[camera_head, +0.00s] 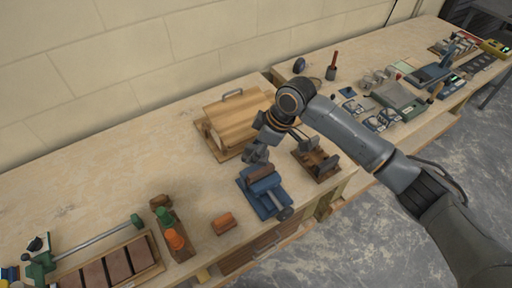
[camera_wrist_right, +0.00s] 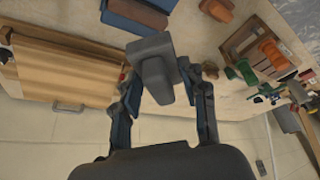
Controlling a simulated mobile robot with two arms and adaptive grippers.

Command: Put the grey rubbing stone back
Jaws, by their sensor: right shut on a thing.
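The grey rubbing stone (camera_head: 255,153) hangs below my right gripper (camera_head: 266,141) in the head view, just behind a blue vise. In the right wrist view the grey stone (camera_wrist_right: 153,62) sits between the two fingers of the right gripper (camera_wrist_right: 165,88), which are shut on it. The stone appears held above the bench, though its exact height is hard to tell. My left gripper is not in view.
The blue vise (camera_head: 267,194) has a brown block (camera_head: 260,172) on top. A wooden box with a handle (camera_head: 226,127) stands behind. A wooden holder with dark uprights (camera_head: 329,165) is to the right. An orange-brown block (camera_head: 223,223) lies front left. The left bench top (camera_head: 95,180) is largely clear.

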